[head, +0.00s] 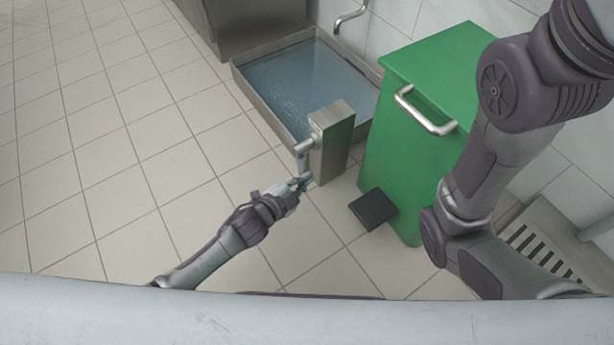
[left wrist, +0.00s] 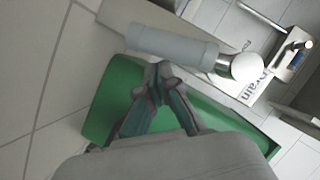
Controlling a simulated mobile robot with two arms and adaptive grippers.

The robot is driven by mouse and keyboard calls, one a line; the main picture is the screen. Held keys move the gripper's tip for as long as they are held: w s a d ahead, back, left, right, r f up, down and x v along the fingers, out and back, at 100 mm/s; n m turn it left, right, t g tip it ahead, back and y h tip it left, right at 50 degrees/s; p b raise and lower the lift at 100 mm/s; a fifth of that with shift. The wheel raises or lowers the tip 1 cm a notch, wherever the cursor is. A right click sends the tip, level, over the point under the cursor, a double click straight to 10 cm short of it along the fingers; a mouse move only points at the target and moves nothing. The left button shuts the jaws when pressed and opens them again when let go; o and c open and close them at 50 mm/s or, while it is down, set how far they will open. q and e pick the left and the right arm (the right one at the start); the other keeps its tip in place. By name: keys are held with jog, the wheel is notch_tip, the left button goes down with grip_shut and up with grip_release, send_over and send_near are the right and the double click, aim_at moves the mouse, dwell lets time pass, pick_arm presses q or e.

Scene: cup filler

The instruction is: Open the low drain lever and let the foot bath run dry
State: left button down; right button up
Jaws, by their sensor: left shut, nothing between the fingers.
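The foot bath (head: 262,62) is a steel-rimmed basin with bluish water in it, at the top middle of the head view. A steel post (head: 334,143) stands at its near corner. The drain lever (head: 302,162) sticks out from the post and its grip hangs down. In the left wrist view the lever's grey grip (left wrist: 172,45) joins a shiny metal hub, beside a partly hidden "Drain" label (left wrist: 262,85). My left gripper (head: 302,181) is shut and empty at the lever's lower end; I cannot tell whether it touches. It also shows in the wrist view (left wrist: 160,72). My right gripper is out of view.
A green bin (head: 430,95) with a metal handle and a black pedal (head: 373,209) stands close right of the post. A spout (head: 350,17) is on the wall above the bath. A slatted grate (head: 540,248) lies at the lower right. The tiled floor at left is clear.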

pick_arm(q)
jog(key=shift+w+a+f, duration=0.1)
jog(key=shift+w+f, duration=0.05)
dwell(0.5)
jog(key=v, duration=1.2)
